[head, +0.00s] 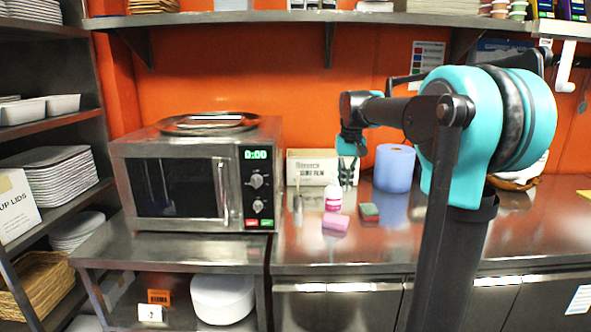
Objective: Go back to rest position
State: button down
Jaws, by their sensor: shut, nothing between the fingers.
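My gripper (347,174) is at the end of my teal and black arm, which reaches in from the right. It points down above the steel counter (320,256), between the white box of film and the blue roll. The gripper is small in the head view; its fingers look together and hold nothing. My arm hides part of the counter and wall on the right.
A shelf (330,17) runs overhead. The counter's front is clear.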

jog(key=s+d+f+t, duration=0.3)
jog(key=s+f, duration=2.3)
jog(key=shift+s+f, duration=0.2)
jog(key=shift+d, duration=0.1)
